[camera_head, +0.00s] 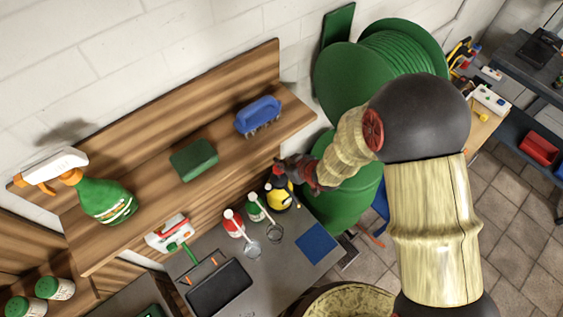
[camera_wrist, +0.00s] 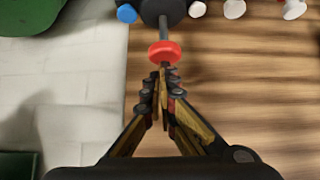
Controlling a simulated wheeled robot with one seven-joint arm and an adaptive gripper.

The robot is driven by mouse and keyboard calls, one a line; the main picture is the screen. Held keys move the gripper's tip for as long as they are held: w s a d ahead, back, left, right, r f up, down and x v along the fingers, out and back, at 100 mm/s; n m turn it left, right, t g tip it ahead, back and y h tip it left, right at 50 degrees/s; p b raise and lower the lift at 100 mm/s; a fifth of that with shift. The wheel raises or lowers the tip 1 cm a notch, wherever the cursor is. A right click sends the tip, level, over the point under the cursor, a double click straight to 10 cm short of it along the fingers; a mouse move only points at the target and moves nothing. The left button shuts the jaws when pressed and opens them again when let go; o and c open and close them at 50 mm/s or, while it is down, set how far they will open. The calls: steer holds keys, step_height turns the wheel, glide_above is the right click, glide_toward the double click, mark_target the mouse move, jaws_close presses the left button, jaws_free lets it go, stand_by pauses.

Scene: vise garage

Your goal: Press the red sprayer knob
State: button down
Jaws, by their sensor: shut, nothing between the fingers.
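The red sprayer knob (camera_wrist: 165,53) is a round red disc on a thin grey stem in the wrist view. The stem leads up to a dark body at the top edge. My gripper (camera_wrist: 164,72) is shut and empty, with its fingertips just below the knob in the picture. I cannot tell whether they touch it. In the head view, a yellow and black sprayer (camera_head: 281,198) stands on the grey bench beneath the shelf. My gripper (camera_head: 284,168) is at its top and hides most of the knob there.
A wooden shelf (camera_head: 150,228) above the bench holds a green spray bottle (camera_head: 105,200), a green block (camera_head: 194,160) and a blue brush (camera_head: 258,115). Red (camera_head: 233,225) and green (camera_head: 255,210) bottles stand left of the sprayer. A large green hose reel (camera_head: 345,75) is behind my arm.

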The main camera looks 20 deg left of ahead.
steer(key=shift+f+b, duration=1.65)
steer(key=shift+f, duration=0.5)
steer(key=shift+s+d, duration=0.1)
steer(key=shift+r, duration=0.1)
step_height(320, 180, up, 4)
steer(key=p, duration=0.3)
steer(key=v, duration=1)
